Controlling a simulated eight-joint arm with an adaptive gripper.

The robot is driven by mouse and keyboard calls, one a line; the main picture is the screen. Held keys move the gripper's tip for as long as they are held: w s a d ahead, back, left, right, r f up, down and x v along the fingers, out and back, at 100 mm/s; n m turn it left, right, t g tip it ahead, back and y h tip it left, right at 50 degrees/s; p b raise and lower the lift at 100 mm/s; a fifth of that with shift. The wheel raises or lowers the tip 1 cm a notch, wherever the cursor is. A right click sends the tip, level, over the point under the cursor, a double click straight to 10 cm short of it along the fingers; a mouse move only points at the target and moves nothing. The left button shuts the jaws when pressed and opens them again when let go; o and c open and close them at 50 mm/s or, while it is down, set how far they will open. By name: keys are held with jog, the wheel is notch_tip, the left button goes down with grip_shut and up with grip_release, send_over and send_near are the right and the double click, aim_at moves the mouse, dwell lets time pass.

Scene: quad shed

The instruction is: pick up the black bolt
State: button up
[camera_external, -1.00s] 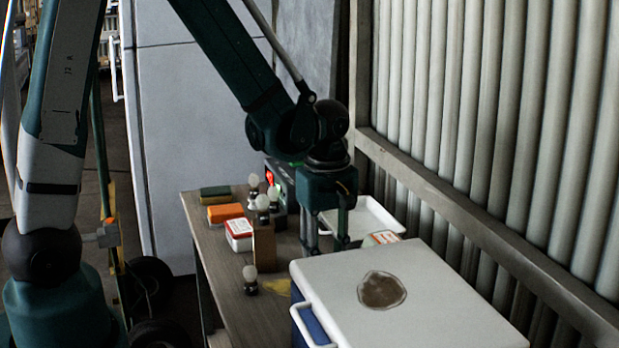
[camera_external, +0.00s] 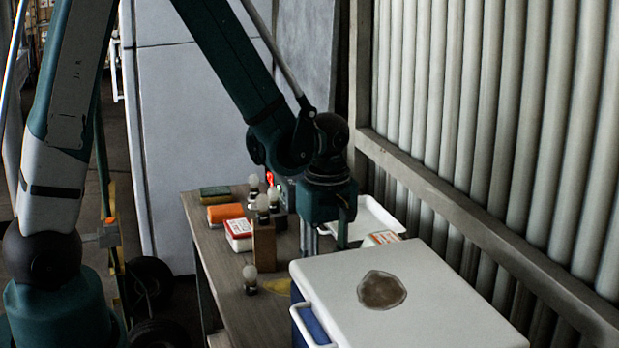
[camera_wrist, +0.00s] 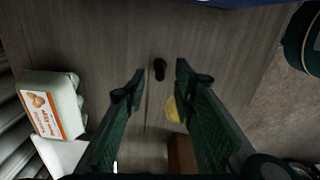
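The black bolt (camera_wrist: 159,69) is a small dark cylinder on the wooden table (camera_wrist: 210,45) in the wrist view. It lies between and slightly beyond my fingertips as seen from the wrist. My gripper (camera_wrist: 159,79) is open, with one green finger on each side and nothing between them. In the external view my gripper (camera_external: 327,233) points down over the table behind the white-lidded cooler (camera_external: 440,290). The bolt is hidden in that view. I cannot tell how high the fingertips are above the table.
A wooden block (camera_external: 263,243), light bulbs (camera_external: 250,278) and a red-and-white box (camera_external: 238,235) stand left of my gripper. An egg carton (camera_wrist: 52,103) and a white tray (camera_external: 370,217) are close by. A yellow item (camera_wrist: 172,109) lies near the right finger. A ribbed wall (camera_external: 500,130) stands right.

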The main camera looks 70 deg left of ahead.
jog(key=shift+f+b, duration=0.6)
jog(key=shift+f, duration=2)
jog(key=shift+c, duration=0.3)
grip_shut()
